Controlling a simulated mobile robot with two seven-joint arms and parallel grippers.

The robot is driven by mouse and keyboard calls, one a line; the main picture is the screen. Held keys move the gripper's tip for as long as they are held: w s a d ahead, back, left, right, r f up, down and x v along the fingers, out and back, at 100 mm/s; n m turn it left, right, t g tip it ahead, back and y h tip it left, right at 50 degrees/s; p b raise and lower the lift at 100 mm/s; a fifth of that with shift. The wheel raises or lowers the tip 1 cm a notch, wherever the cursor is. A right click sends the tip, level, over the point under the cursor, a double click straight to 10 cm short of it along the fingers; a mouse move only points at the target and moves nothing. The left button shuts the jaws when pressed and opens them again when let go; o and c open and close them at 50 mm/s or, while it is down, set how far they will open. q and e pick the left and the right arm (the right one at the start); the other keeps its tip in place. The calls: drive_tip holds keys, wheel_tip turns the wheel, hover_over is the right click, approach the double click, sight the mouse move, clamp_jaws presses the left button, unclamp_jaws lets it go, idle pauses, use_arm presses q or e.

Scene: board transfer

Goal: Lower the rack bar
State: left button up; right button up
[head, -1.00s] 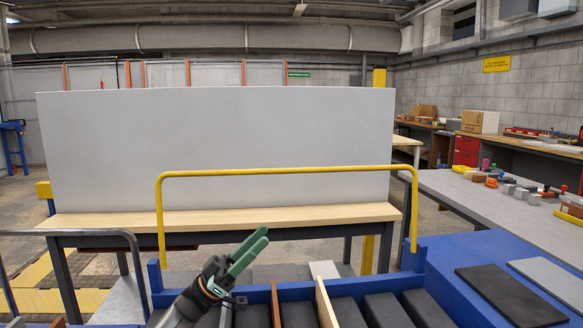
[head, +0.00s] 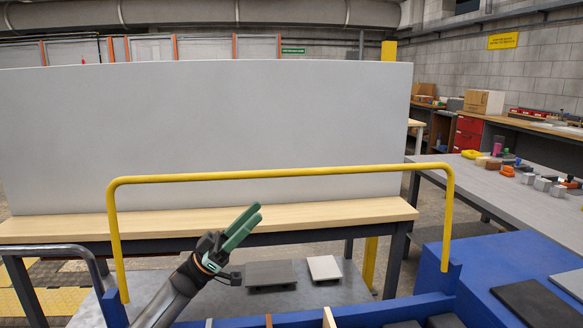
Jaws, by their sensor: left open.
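The yellow rack bar (head: 285,173) stands upright as a wide hoop. Its two legs come down to the left and right ends of the blue rack (head: 446,284). My left gripper (head: 252,214) has green fingers and reaches in from the lower left. It appears inside the hoop's outline, below the top rail and apart from it. Its fingers are open with nothing between them, pointing up and right. My right gripper is out of view.
A large grey board (head: 200,130) stands on a wooden-topped table (head: 340,211) behind the bar. A dark plate (head: 270,273) and a pale plate (head: 325,267) lie on a low grey surface. A grey bench (head: 490,190) with small parts is at right.

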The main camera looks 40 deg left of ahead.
sight(294, 174)
use_arm(q)
drive_tip(key=p+x, duration=0.1)
drive_tip(key=x, duration=1)
drive_tip(key=shift+w+r+p, duration=0.3)
drive_tip(key=shift+w+p, duration=0.05)
drive_tip(key=shift+p, duration=0.05)
drive_tip(key=shift+w+d+r, duration=0.2)
drive_tip(key=shift+w+r, duration=0.1)
clamp_jaws()
idle(0.7)
